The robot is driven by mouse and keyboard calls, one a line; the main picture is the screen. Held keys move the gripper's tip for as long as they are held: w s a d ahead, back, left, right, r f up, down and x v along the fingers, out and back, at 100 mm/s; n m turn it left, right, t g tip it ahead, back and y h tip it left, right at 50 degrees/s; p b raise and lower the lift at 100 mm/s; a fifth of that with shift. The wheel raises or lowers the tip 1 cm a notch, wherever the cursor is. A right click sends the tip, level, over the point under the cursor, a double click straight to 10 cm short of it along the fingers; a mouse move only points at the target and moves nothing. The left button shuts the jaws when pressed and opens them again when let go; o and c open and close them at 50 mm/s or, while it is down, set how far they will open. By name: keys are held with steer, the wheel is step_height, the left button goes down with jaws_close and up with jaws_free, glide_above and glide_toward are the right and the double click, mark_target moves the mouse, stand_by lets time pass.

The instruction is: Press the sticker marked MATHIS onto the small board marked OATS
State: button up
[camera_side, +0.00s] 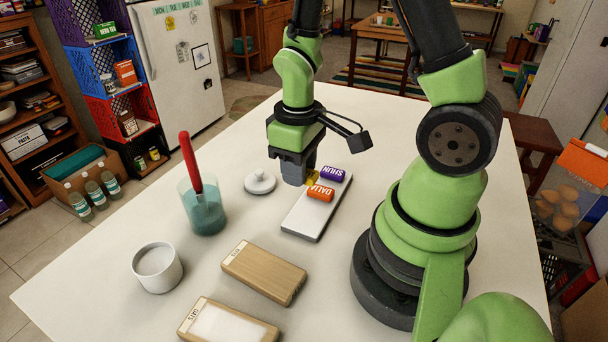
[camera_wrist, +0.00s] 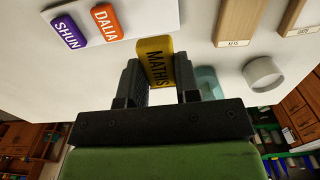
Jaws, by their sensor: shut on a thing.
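My gripper (camera_side: 297,178) points down over the far left side of the white sticker board, shut on the yellow sticker marked MATHIS (camera_wrist: 155,62). In the wrist view the sticker stands between the two fingers (camera_wrist: 155,85), its lettering readable. In the side view only a yellow edge (camera_side: 313,180) shows beside the fingers; I cannot tell whether it still touches the white board (camera_side: 302,224). The small board marked OATS (camera_side: 250,333) lies at the near edge of the side view, wooden with a pale patch on top. Part of it shows in the wrist view (camera_wrist: 298,14).
Stickers SHUN (camera_side: 332,174) and DALIA (camera_side: 320,193) lie on the white board. A wooden board marked KEYS (camera_side: 265,272) lies between it and OATS. A cup with a red-handled tool (camera_side: 203,208), a white lid (camera_side: 260,182) and a white pot (camera_side: 157,268) stand left.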

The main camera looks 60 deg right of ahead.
steer(key=w+a+f, duration=0.1)
steer(key=w+a, duration=0.2)
steer(key=a, duration=0.8)
steer(key=n, duration=0.1)
glide_above(224, 329)
steer(key=shift+w+d+f, duration=0.1)
steer(key=shift+f, duration=3.65)
steer(key=shift+f, duration=0.45)
steer(key=o, duration=1)
steer(key=shift+c, duration=0.2)
steer(key=shift+r, duration=3)
